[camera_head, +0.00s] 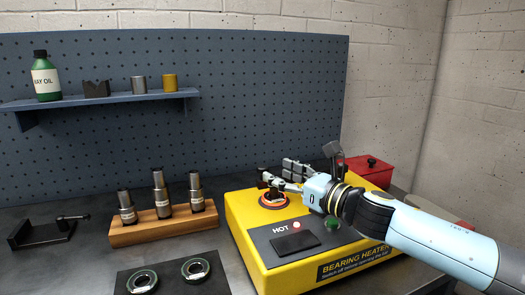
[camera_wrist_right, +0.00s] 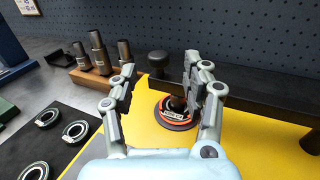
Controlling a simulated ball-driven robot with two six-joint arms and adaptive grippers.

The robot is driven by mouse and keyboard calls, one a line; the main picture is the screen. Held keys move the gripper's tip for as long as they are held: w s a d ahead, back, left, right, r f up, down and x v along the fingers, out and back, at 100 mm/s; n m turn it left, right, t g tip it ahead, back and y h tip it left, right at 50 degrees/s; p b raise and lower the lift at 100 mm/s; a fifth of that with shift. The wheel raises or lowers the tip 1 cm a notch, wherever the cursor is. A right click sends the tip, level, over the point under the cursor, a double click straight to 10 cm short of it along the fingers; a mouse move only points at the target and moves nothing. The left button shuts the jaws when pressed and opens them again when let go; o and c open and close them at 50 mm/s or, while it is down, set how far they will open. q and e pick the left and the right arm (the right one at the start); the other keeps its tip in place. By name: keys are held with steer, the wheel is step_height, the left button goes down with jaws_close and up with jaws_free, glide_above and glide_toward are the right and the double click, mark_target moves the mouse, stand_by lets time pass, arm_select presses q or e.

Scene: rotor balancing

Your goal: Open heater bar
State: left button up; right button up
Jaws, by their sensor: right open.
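The yellow bearing heater (camera_head: 253,240) stands on the bench at the right. In the right wrist view its dark heater bar (camera_wrist_right: 235,100) lies across the far side, above the yellow top (camera_wrist_right: 250,155). A black knob (camera_wrist_right: 157,60) stands up at the bar's left end. A ring with an orange-red rim (camera_wrist_right: 172,113) sits around a dark post under the bar. My right gripper (camera_head: 276,172) is open above the heater. In the wrist view its fingers (camera_wrist_right: 159,68) stand either side of the knob, with nothing between them gripped. The head view mostly hides the bar behind the gripper.
A wooden block (camera_head: 165,228) with several metal cylinders stands left of the heater. A dark mat (camera_head: 172,282) with bearing rings lies in front. A red box (camera_head: 370,172) stands behind the heater. The pegboard (camera_head: 240,90) rises behind.

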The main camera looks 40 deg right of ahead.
mark_target(267, 169)
steer(key=w+p, duration=0.1)
steer(key=w, duration=0.1)
steer(key=w+a+p, duration=0.1)
steer(key=w, duration=0.2)
steer(key=shift+p, duration=0.3)
steer(key=shift+w, duration=0.3)
steer(key=shift+w+a, duration=0.1)
steer(key=shift+w, duration=0.05)
jaws_close()
arm_select(q)
steer(key=r, duration=0.2)
steer(key=w+r, duration=0.1)
steer(key=r, duration=0.1)
arm_select(e)
steer(key=shift+w, duration=0.1)
steer(key=shift+f, duration=0.1)
